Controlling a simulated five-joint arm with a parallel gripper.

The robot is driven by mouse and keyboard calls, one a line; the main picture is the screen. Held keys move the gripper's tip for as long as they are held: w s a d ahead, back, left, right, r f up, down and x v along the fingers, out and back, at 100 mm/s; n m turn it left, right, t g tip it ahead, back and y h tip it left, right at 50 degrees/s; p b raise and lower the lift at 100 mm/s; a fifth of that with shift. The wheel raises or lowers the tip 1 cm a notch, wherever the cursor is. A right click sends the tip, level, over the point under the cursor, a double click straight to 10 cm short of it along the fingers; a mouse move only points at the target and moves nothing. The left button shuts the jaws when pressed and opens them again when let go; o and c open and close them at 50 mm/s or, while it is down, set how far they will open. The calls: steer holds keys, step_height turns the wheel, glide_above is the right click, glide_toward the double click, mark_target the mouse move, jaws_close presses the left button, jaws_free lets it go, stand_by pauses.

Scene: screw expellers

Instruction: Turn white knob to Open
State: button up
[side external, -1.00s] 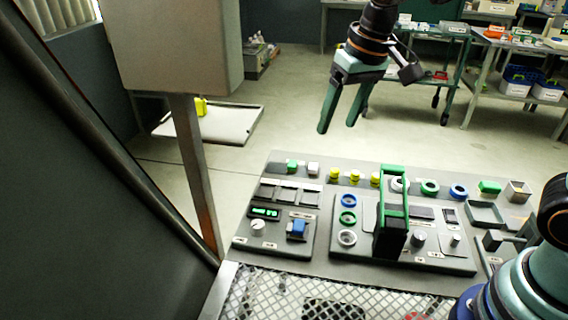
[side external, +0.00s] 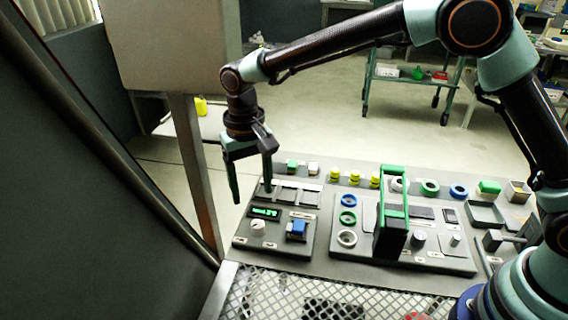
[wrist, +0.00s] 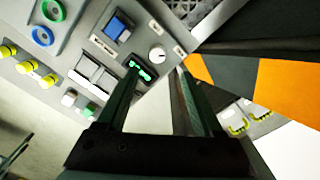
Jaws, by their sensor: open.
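The white knob (side external: 257,228) sits on the small grey panel at the left end of the board, below a green-lit display (side external: 265,212). It also shows in the wrist view (wrist: 157,54), with a dark pointer mark on its face. The labels by it are too small to read. My gripper (side external: 252,192) points down, open and empty, above the left edge of the panel. In the wrist view its two fingers (wrist: 160,82) are spread, with the knob beyond their tips.
A blue switch (side external: 298,229) stands just right of the knob. A tall green-handled black block (side external: 391,238) stands on the panel further right, among several rings. A metal post (side external: 194,170) rises close left of my gripper.

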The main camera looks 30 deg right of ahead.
mark_target(257, 224)
steer(key=f, duration=0.9)
steer(key=shift+d+f, duration=0.25)
steer(key=shift+f, duration=0.1)
jaws_close()
